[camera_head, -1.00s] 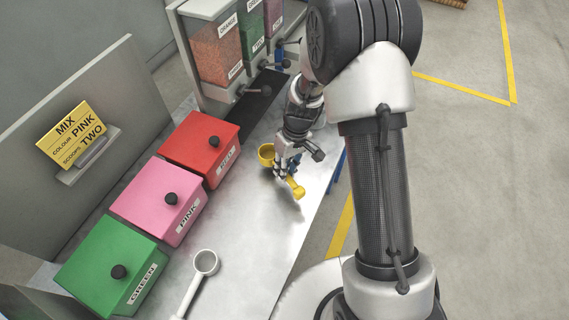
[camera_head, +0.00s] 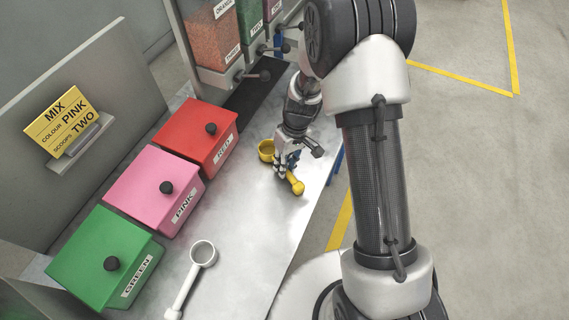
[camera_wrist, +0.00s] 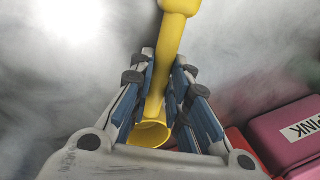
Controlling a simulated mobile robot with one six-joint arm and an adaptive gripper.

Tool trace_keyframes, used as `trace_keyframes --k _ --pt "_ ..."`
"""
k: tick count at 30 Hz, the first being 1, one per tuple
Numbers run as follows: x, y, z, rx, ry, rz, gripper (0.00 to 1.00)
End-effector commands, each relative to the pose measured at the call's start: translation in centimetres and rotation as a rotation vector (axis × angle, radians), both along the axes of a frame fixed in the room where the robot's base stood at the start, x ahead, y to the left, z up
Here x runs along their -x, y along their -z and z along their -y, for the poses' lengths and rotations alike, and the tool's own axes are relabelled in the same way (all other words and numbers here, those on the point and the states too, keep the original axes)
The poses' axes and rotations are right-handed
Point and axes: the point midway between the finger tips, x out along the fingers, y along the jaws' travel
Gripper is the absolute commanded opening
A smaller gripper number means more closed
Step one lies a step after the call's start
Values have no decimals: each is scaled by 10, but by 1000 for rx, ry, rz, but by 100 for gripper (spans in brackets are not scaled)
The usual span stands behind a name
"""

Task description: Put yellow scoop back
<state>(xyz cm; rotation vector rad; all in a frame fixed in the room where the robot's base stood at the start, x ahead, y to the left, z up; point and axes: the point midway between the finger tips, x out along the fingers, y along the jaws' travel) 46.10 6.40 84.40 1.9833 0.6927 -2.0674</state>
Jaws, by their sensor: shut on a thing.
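The yellow scoop (camera_head: 298,188) is in my gripper (camera_head: 281,171) above or on the grey metal bench; I cannot tell if it touches. In the head view its round cup (camera_head: 266,150) lies to the upper left of my fingers and its handle end to the lower right. In the wrist view, my gripper (camera_wrist: 163,88) is shut on the handle of the yellow scoop (camera_wrist: 170,45). The handle runs between the blue-sided fingers, with the cup towards the bottom of the picture, partly hidden by them.
A white scoop (camera_head: 203,254) lies at the bench (camera_head: 245,225) front. Red (camera_head: 190,130), pink (camera_head: 150,185) and green (camera_head: 100,250) lidded boxes line the left. Dispensers (camera_head: 215,45) stand at the back. A yellow sign (camera_head: 65,122) reads MIX, COLOUR PINK, SCOOPS TWO.

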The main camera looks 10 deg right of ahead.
Motion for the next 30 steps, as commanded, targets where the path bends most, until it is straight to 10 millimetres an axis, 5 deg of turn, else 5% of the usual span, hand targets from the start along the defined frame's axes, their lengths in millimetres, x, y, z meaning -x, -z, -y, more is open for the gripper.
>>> trace_keyframes --k 1,2,12,23,30 --pt "0 3 0 0 0 0 0" --pt "0 2 0 0 0 0 18" --pt "0 1 0 0 0 0 40" --pt "-1 -4 1 -1 0 2 40" --pt "-5 -44 8 -1 1 6 40"
